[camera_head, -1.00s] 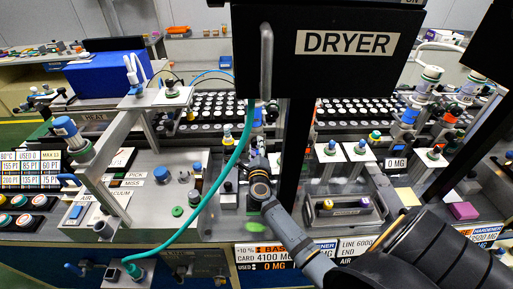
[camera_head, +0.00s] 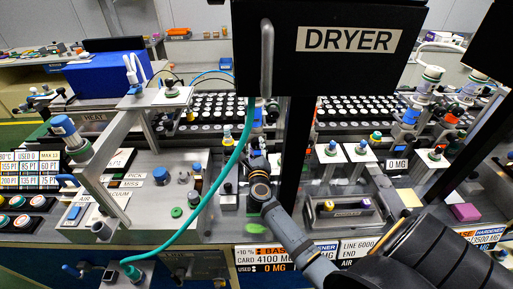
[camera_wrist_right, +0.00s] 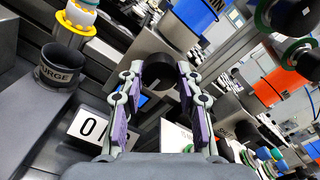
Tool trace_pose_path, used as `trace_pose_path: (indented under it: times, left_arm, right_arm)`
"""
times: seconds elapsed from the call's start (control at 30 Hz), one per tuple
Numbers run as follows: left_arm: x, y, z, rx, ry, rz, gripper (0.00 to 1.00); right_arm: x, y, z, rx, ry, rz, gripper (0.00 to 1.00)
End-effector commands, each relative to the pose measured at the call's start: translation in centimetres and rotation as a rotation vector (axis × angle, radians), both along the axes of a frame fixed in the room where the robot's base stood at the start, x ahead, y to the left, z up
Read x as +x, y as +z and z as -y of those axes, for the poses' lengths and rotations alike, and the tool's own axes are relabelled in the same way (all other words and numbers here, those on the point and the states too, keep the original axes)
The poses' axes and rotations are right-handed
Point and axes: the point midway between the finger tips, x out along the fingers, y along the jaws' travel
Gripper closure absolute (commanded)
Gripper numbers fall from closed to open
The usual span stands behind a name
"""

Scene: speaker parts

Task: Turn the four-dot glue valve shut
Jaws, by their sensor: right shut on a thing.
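My right gripper (camera_head: 258,160) comes in from the lower right in the head view, at the machine just left of the dark post. In the right wrist view its two purple-padded fingers (camera_wrist_right: 156,92) are on either side of a black round knob (camera_wrist_right: 158,72), and the gripper is shut on it. I cannot make out dots on this knob, so I cannot tell whether it is the four-dot valve. In the head view the gripper hides what it holds. My left gripper is not in view.
The black dryer (camera_head: 345,65) hangs above the gripper. A teal hose (camera_head: 222,172) curves down to its left. In the wrist view a purge cup (camera_wrist_right: 58,70) stands at left and an orange-banded cylinder (camera_wrist_right: 272,86) at right. Trays of round parts lie behind.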

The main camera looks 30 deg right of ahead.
Motion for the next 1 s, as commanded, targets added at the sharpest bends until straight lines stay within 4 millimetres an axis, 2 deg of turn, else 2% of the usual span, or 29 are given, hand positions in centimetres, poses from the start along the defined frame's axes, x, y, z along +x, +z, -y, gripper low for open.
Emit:
trace_pose_path:
  times: [0.1,0.13,0.3,0.67,0.77,1.0]
  left_arm:
    - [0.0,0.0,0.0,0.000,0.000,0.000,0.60]
    - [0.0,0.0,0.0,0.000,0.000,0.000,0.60]
    - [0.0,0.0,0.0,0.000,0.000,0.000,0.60]
    - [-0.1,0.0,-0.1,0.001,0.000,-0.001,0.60]
    - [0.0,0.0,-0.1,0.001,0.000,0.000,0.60]
    - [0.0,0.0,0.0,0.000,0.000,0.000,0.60]
  right_arm:
    - [0.0,-0.1,0.0,0.003,0.000,-0.001,0.97]
    - [0.0,-0.1,0.0,0.003,0.000,-0.001,0.64]
    - [0.0,-0.1,0.0,0.002,0.000,-0.001,0.42]
    - [-0.6,-0.1,-0.4,0.001,0.001,-0.002,0.42]
    - [-2.1,-0.2,-1.3,0.003,0.000,-0.003,0.42]
    - [-7.2,-0.2,-4.4,0.006,-0.001,-0.004,0.42]
